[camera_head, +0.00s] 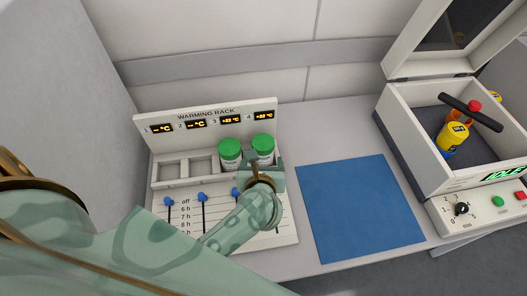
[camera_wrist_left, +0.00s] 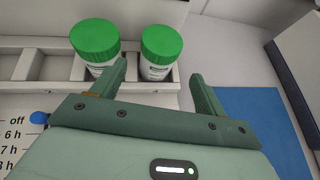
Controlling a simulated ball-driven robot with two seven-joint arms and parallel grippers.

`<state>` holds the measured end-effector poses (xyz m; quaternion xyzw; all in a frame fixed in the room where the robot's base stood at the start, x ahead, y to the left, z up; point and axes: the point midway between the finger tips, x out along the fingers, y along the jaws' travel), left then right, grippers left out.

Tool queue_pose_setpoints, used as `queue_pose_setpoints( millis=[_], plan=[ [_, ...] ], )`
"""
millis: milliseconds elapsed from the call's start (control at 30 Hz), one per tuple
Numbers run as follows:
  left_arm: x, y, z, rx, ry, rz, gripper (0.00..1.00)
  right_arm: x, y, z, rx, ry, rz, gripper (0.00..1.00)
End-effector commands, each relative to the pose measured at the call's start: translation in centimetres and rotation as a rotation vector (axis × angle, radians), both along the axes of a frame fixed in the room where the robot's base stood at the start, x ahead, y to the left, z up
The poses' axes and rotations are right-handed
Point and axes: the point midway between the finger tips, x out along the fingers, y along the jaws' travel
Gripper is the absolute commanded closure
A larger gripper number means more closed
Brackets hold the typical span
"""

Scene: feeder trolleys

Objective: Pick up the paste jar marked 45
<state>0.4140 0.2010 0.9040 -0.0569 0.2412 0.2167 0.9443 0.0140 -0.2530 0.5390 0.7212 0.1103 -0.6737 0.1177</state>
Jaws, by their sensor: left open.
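Two white jars with green lids stand upright in the warming rack (camera_head: 205,118). The jar in slot 3 (camera_head: 230,153) also shows in the left wrist view (camera_wrist_left: 96,42). The jar in slot 4 (camera_head: 263,148) shows there too (camera_wrist_left: 161,50). The number 45 is not legible on either jar. My left gripper (camera_head: 264,168) is at the front of slot 4. In the left wrist view its open fingers (camera_wrist_left: 158,74) appear on either side of the slot 4 jar, the left finger near the gap between the jars. Whether they touch is unclear. My right gripper is not in view.
Slots 1 and 2 (camera_head: 186,168) are empty. Blue sliders (camera_head: 203,197) line the rack front. A blue mat (camera_head: 360,207) lies clear to the right. Beyond it, an open-lidded machine (camera_head: 399,109) holds a yellow jar (camera_head: 452,138) under a dark bar (camera_head: 470,112).

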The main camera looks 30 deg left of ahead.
Motion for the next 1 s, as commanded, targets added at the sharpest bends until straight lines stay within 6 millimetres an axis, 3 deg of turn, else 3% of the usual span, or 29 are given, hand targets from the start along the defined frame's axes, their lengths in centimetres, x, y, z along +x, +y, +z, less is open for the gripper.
queue_pose_setpoints(
  millis=[100, 367, 600, 933, 1000],
  plan=[
    [2.2, 1.1, -1.4, 0.004, 0.000, -0.001, 0.26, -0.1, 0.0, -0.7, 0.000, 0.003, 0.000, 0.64],
    [4.3, 2.1, -2.7, 0.005, 0.000, -0.002, 0.26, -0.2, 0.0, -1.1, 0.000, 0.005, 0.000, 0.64],
    [7.3, 3.5, -4.6, 0.006, 0.000, -0.002, 0.26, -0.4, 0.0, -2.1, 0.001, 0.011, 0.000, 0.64],
    [8.1, 3.9, -4.9, 0.003, -0.001, -0.001, 0.26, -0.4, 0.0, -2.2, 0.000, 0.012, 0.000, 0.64],
    [8.1, 3.9, -4.9, 0.003, -0.001, -0.001, 0.43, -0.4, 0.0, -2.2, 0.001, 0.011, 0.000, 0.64]
  ],
)
